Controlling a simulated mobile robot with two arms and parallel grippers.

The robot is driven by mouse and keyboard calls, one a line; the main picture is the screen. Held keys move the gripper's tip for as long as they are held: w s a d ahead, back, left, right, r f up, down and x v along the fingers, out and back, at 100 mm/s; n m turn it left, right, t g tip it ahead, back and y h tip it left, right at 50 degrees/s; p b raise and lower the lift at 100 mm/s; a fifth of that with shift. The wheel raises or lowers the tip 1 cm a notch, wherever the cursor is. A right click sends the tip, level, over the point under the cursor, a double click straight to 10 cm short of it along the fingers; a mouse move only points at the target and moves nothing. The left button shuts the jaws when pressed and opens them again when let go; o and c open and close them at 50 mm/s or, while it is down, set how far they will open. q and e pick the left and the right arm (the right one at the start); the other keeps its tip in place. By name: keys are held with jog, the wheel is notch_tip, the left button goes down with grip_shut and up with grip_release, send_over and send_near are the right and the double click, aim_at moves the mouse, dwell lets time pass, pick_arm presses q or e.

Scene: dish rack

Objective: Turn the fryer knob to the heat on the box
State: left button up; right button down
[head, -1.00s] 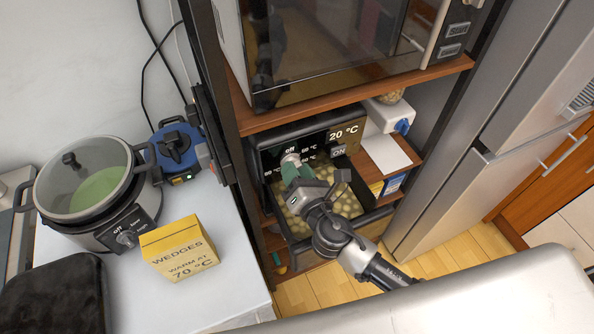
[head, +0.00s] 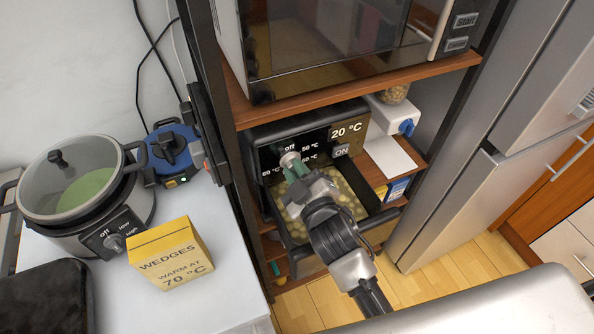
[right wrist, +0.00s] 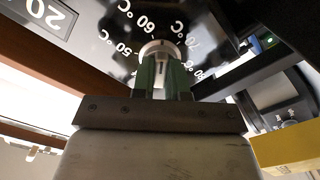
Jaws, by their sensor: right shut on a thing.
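The black fryer (head: 262,150) stands on a shelf, its basket (head: 362,188) pulled out with pale round pieces inside. Its display (head: 346,131) reads 20 °C, with an ON button (head: 342,151) below. My right gripper (head: 291,168) is shut on the silver fryer knob (head: 288,159). In the right wrist view the green fingertips grip the knob (right wrist: 160,48) from both sides, with 50, 60 and 70 °C marks around it. Fingers partly hide the knob and its pointer. The yellow box (head: 172,252) on the left counter reads "WEDGES WARM AT 70 °C". My left gripper is out of view.
A slow cooker (head: 100,225) with a glass lid and a blue appliance (head: 172,150) stand on the white counter (head: 225,285). A microwave (head: 330,45) sits on the shelf above the fryer. A fridge (head: 450,205) stands close on the right.

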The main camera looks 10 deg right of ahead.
jog(key=m+p, duration=0.1)
jog(key=m, duration=0.3)
jog(key=shift+m, duration=0.3)
jog(key=shift+r+m+p, duration=0.1)
jog(key=shift+m+p, duration=0.6)
jog(key=shift+m, duration=0.2)
jog(key=c, duration=1.5)
grip_release()
jog(key=shift+m, duration=0.4)
jog(key=o, duration=0.4)
jog(key=shift+s, duration=0.15)
